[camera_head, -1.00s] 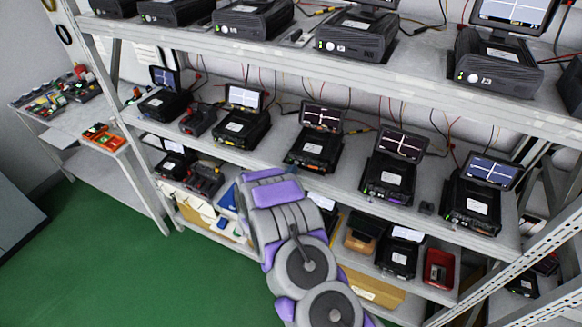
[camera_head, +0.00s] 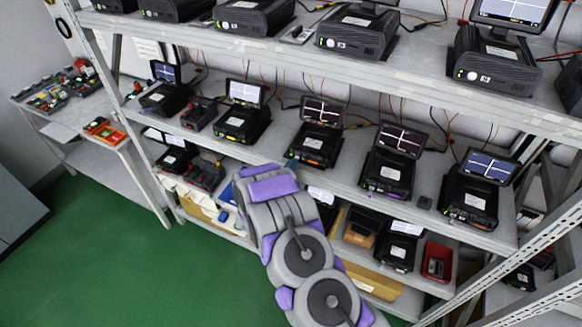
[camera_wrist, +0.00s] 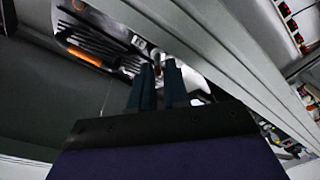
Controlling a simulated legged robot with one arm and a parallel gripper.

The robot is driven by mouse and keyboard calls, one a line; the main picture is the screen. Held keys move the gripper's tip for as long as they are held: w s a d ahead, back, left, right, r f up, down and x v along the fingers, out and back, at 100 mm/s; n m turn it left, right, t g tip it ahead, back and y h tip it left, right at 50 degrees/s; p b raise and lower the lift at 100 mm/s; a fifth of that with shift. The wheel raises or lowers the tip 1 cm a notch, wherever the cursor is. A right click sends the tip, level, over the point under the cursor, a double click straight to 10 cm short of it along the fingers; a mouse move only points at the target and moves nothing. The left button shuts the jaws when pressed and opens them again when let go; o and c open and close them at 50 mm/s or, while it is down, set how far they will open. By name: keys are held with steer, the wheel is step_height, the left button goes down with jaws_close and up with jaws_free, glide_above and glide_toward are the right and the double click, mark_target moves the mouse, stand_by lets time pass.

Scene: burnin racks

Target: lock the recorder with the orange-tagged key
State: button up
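Several black recorders with small screens stand on the middle shelf. The one nearest my gripper (camera_wrist: 161,78) is the middle recorder (camera_head: 314,146), with an orange strip on its front. A dark unit with an orange strip (camera_wrist: 86,57) also shows at the upper left of the wrist view. My gripper's two dark teal fingers point at the shelf area, close together with a narrow gap.
The middle shelf (camera_head: 262,152) has more recorders on both sides. The upper shelf (camera_head: 300,58) overhangs it. The lower shelf holds a red bin (camera_head: 437,262) and other units. A side table (camera_head: 70,131) with an orange tray (camera_head: 104,131) stands left. The green floor (camera_head: 90,250) is clear.

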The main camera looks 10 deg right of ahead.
steer(key=shift+s+a, duration=0.1)
steer(key=b+v, duration=0.2)
steer(key=v, duration=1.5)
steer(key=shift+a+f, duration=0.1)
steer(key=shift+f, duration=0.05)
